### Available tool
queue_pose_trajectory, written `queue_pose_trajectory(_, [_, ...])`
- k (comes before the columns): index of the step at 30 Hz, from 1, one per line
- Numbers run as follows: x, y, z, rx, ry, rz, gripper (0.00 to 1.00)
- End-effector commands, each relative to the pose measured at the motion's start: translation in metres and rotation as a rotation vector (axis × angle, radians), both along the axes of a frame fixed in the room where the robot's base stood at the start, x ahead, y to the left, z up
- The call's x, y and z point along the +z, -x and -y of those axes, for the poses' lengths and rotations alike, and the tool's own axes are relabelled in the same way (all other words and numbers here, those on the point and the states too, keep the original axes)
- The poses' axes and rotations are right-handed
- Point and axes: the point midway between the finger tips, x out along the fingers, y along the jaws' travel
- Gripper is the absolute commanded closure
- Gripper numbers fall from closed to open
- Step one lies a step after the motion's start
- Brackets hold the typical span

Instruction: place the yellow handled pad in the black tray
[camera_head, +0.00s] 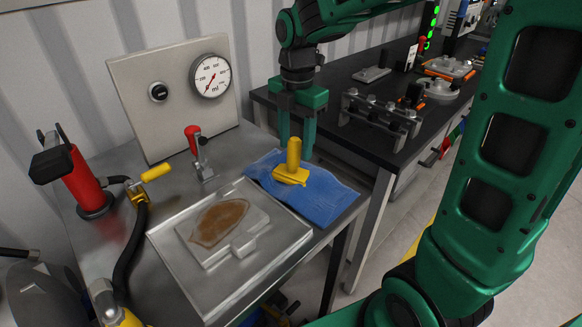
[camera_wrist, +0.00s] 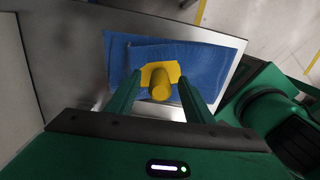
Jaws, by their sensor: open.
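The yellow handled pad (camera_head: 294,160) stands upright on a folded blue cloth (camera_head: 325,200) near the right side of the metal bench. It also shows in the wrist view (camera_wrist: 160,84), handle toward the camera. My gripper (camera_head: 296,148) is open and empty, pointing down at the pad. In the wrist view its fingers (camera_wrist: 160,78) appear on either side of the handle. In the head view the handle stands in front of the gap between them; I cannot tell if they touch. The only tray clearly visible is grey metal (camera_head: 285,240), left of the cloth; none looks black.
A pale block with a brown stain (camera_head: 225,228) lies in the grey tray. A red-handled clamp (camera_head: 200,155), a gauge panel (camera_head: 170,95) and a red cylinder (camera_head: 85,182) stand on the bench. A dark workbench (camera_head: 335,95) with metal parts is behind on the right.

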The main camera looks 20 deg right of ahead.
Motion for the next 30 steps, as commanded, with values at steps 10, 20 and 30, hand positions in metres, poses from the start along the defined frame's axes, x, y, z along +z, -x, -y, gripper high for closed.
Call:
queue_pose_trajectory(10, [-0.042,0.001,-0.001,-0.001,0.000,-0.003,0.53])
queue_pose_trajectory(20, [-0.044,0.001,-0.001,-0.001,0.000,-0.001,0.67])
queue_pose_trajectory(30, [-0.044,0.000,-0.001,-0.001,0.000,-0.001,1.00])
